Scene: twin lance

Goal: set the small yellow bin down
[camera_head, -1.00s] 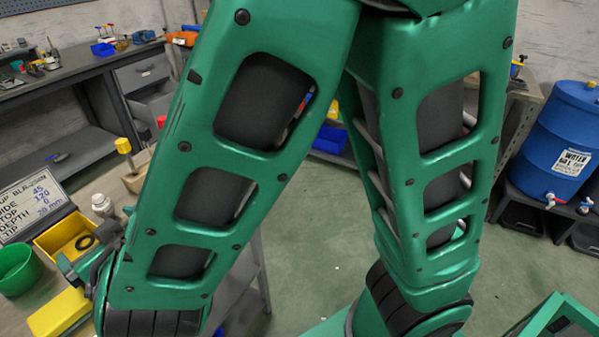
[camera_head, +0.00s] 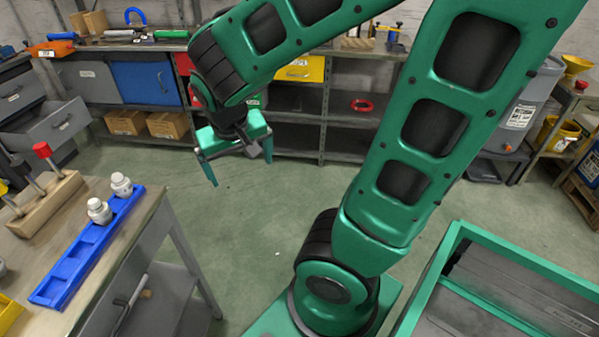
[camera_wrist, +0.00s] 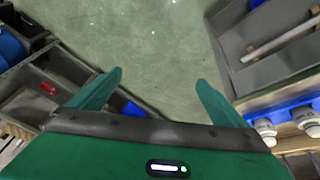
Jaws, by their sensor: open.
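My gripper (camera_head: 240,172) hangs over open floor in the head view, away from the workbench. In the wrist view my gripper (camera_wrist: 159,78) has its two green fingers spread apart, with nothing between them but floor. A piece of a yellow object (camera_head: 9,314) shows at the lower left edge of the head view, on the bench; it is cut off, and I cannot tell whether it is the small yellow bin. No yellow bin shows in the wrist view.
The workbench (camera_head: 128,262) at left carries a blue tray (camera_head: 72,272) with two white bottles and a wooden block (camera_head: 45,205). Shelving (camera_head: 340,104) with a yellow bin front (camera_head: 302,70) stands at the back. A green-rimmed box (camera_head: 436,275) is at lower right. The floor between is clear.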

